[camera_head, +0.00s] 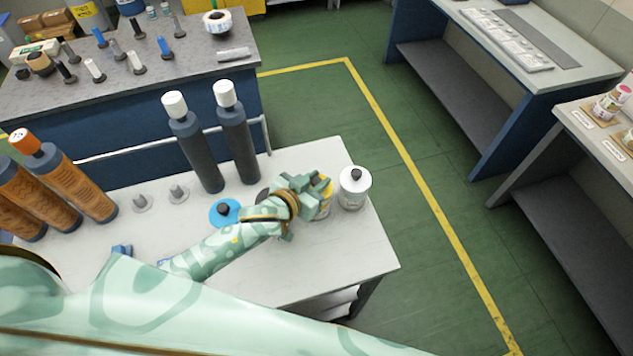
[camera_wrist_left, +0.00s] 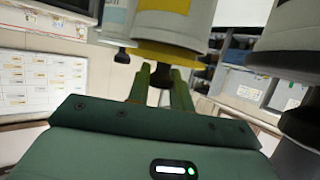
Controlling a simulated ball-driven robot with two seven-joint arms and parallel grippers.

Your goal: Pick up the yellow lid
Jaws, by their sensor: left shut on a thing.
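The yellow lid (camera_wrist_left: 166,54) shows in the left wrist view, with its dark knob between my left fingers. It sits against a pale container (camera_wrist_left: 180,32) with a yellow band; I see no clear gap between them. In the head view the yellow lid (camera_head: 327,190) is mostly hidden behind my left gripper (camera_head: 318,187), near the right end of the white table. My left gripper is shut on the lid's knob. My right gripper is not in view.
A white jar (camera_head: 355,188) with a black knob stands close right of my left gripper. A blue lid (camera_head: 225,212) lies to the left. Two dark bottles with white caps (camera_head: 237,133) stand behind. Orange bottles (camera_head: 75,178) stand far left. The table's front right is clear.

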